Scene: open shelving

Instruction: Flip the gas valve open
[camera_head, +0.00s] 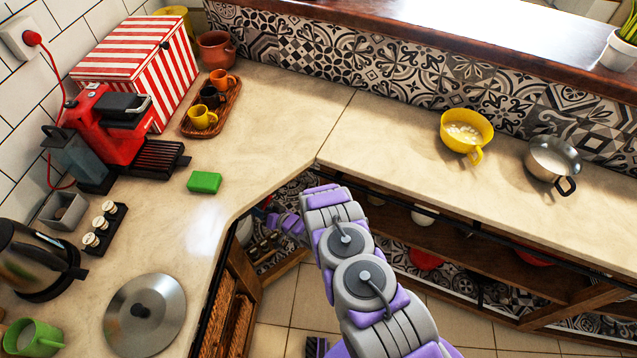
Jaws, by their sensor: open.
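I cannot pick out the gas valve in this view. My grey and purple arm reaches from the bottom centre to the inner corner of the counter. My gripper (287,226) is partly visible just below the counter edge, in front of the open corner shelf. It is open, and I see nothing held in it. The arm and the counter hide part of the space around it.
The L-shaped counter (290,115) overhangs the open shelves. A wooden shelf (480,255) runs under the right counter. A red coffee machine (108,125), a green sponge (204,182), a pot lid (146,315), a yellow bowl (466,130) and a metal pan (553,160) sit on top.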

